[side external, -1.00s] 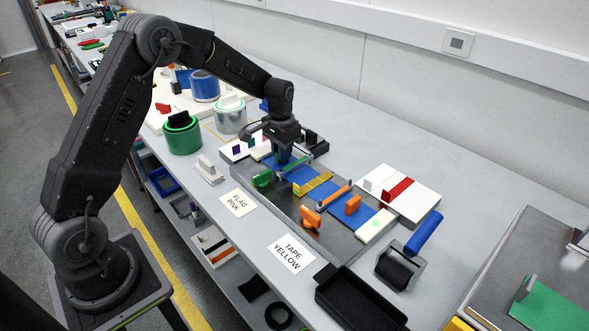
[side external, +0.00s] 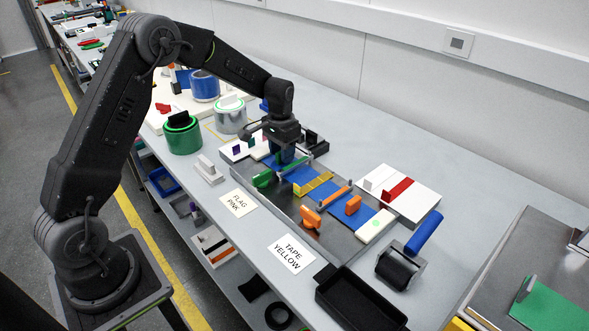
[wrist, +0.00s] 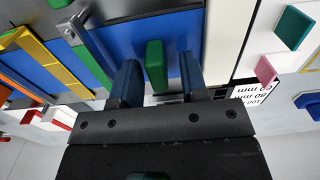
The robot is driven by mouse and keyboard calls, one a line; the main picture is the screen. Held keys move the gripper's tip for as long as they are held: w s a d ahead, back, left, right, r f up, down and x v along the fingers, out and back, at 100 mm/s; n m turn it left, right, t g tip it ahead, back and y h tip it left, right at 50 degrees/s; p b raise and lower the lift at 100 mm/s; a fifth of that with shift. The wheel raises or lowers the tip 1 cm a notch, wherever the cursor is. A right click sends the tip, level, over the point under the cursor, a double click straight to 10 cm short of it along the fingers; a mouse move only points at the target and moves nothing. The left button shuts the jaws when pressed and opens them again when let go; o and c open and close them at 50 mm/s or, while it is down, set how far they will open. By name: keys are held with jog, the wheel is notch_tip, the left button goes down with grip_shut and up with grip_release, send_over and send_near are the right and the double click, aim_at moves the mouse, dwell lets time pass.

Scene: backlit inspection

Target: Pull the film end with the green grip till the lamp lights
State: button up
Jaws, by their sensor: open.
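The blue film (side external: 300,174) lies along a dark grey bed (side external: 345,246); it also shows in the wrist view (wrist: 110,40). Its green grip (wrist: 156,66) stands up from the film near the end of the blue strip. My gripper (wrist: 160,76) is open, with one dark blue finger on each side of the green grip and visible gaps between. In the side view my gripper (side external: 285,158) is low over the far left end of the film and hides the grip. A pale green round spot (side external: 376,223) shows on the white block at the other end; I cannot tell whether it is the lamp.
An orange-handled clamp (side external: 310,218) and a yellow frame (side external: 314,187) sit further along. A blue-handled roller (side external: 402,264) and black tray (side external: 360,302) stand at the right. A pink tab (wrist: 265,70) is nearby.

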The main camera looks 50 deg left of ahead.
dwell(0.4)
jog(key=shift+r, duration=3.45)
jog(key=s+d+r+t, duration=0.2)
jog(key=s+d+r, duration=0.4)
jog(key=s, duration=0.4)
jog(key=s+d+r+t, duration=0.2)
jog(key=s+d+r, duration=0.2)
jog(key=s+r, duration=0.5)
jog(key=s+d+f+t, duration=0.1)
jog(key=s+d+f, duration=0.1)
jog(key=s, duration=0.7)
jog(key=shift+s+d+f+t, duration=0.2)
jog(key=shift+s+d+t, duration=0.05)
jog(key=shift+s+t, duration=0.1)
